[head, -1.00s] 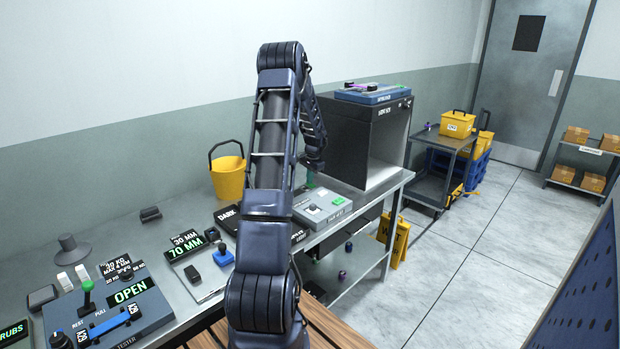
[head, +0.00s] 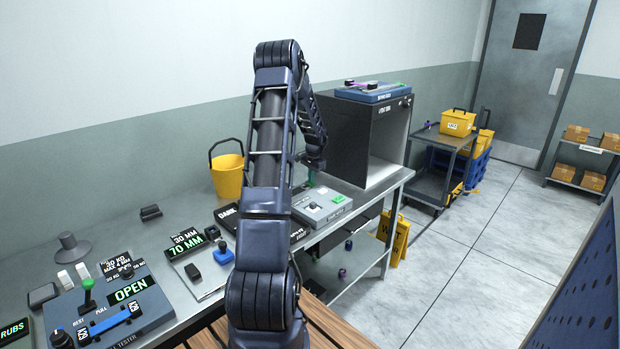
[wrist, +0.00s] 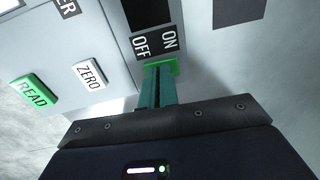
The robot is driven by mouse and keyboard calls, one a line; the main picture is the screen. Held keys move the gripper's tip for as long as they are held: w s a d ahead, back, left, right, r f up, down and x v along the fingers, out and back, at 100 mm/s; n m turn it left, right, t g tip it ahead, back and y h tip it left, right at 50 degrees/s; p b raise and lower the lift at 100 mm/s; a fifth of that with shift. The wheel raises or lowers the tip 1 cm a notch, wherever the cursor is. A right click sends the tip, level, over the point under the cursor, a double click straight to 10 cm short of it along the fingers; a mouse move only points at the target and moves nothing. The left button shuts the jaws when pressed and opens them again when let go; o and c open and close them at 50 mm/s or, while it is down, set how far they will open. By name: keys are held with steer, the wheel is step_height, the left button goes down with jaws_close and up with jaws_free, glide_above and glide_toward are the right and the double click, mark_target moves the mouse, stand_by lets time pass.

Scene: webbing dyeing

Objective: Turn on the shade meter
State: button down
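The shade meter (head: 318,212) is a grey box on the steel bench, just right of my arm in the head view. In the wrist view its pale face fills much of the picture, with a green READ button (wrist: 34,92) and a white ZERO button (wrist: 90,76). A green switch (wrist: 174,66) sits below the OFF and ON labels (wrist: 155,43). My gripper (wrist: 160,72) has its teal fingers together and empty, with the tips at the switch, covering part of it. I cannot tell whether they touch, or which way the switch is set.
A dark booth (head: 365,130) stands behind the meter on the bench. A DARK display (head: 228,212) lies to its left. A yellow bucket (head: 227,176) stands near the wall. The tester (head: 120,315) is at the front left.

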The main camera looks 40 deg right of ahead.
steer(key=shift+s, duration=0.2)
step_height(320, 180, up, 14)
steer(key=s, duration=0.2)
stand_by(0.6)
steer(key=shift+f, duration=0.1)
steer(key=shift+w+t, duration=0.3)
steer(key=shift+w, duration=0.4)
steer(key=f, duration=0.4)
steer(key=w+f, duration=0.1)
steer(key=f, duration=0.4)
steer(key=w+f, duration=0.1)
steer(key=f, duration=0.3)
steer(key=shift+f, duration=0.3)
steer(key=shift+w, duration=0.1)
